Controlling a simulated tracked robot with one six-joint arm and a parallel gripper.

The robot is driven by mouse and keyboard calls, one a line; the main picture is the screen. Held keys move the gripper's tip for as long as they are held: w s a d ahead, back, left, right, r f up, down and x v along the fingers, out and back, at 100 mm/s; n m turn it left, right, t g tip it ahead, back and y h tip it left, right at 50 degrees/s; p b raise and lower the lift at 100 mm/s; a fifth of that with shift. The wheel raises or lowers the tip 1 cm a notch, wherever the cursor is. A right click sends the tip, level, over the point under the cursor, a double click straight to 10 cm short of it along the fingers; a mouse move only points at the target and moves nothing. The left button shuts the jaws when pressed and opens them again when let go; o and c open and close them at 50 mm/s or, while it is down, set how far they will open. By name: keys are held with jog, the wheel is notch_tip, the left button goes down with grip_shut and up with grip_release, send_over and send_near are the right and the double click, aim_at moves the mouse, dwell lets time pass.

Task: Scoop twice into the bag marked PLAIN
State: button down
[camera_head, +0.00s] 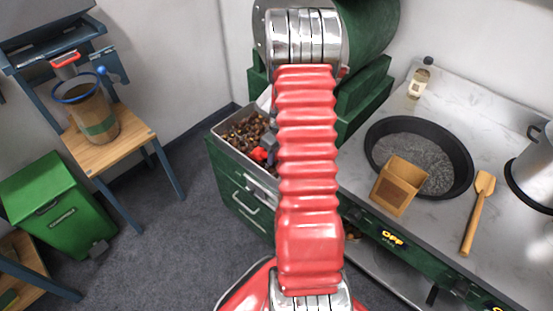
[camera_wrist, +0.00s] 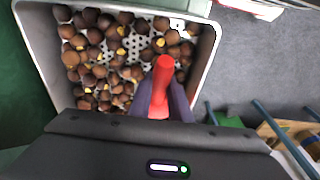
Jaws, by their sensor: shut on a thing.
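A grey tray (camera_head: 222,137) of brown chestnuts (camera_head: 245,130) sits on the green cabinet. In the wrist view the tray (camera_wrist: 205,50) has a white perforated floor, with chestnuts (camera_wrist: 95,60) mostly at left and centre. My gripper (camera_wrist: 162,98) is shut on a red handle (camera_wrist: 164,72) over the tray's near side; the handle also shows in the head view (camera_head: 259,154). I cannot tell what the handle's far end carries. I cannot read any PLAIN mark.
A wooden stool-like shelf (camera_head: 133,140) is under the bag, with a green bin (camera_head: 58,205) below left. Grey floor lies between.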

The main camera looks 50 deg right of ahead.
jog(key=shift+w+a+f+t, duration=0.1)
jog(key=shift+w+f+t, duration=0.3)
jog(key=shift+w, duration=1.05)
jog(key=shift+w+f+t, duration=0.25)
jog(key=shift+w+f, duration=0.1)
jog(key=shift+w, duration=1.05)
jog(key=shift+w+a+f+t, duration=0.1)
jog(key=shift+w+f+t, duration=0.3)
jog(key=shift+w, duration=1.05)
jog(key=shift+r+t, duration=0.1)
jog(key=shift+t, duration=1.05)
notch_tip(320, 180, up, 6)
jog(key=s+t, duration=0.1)
jog(key=s, duration=0.1)
jog(key=shift+s+r, duration=0.15)
jog(key=shift+s, duration=0.1)
jog(key=w+a+r, duration=0.2)
jog(key=a+r, duration=0.2)
jog(key=a, duration=0.5)
jog(key=w+a+r, duration=0.2)
jog(key=a+r, duration=0.3)
jog(key=a, duration=0.5)
jog(key=w+a+r, duration=0.2)
jog(key=a+r, duration=0.2)
jog(key=a, duration=0.5)
jog(key=shift+w+a+r, duration=0.15)
jog(key=shift+w+a, duration=0.15)
jog(key=shift+w, duration=0.05)
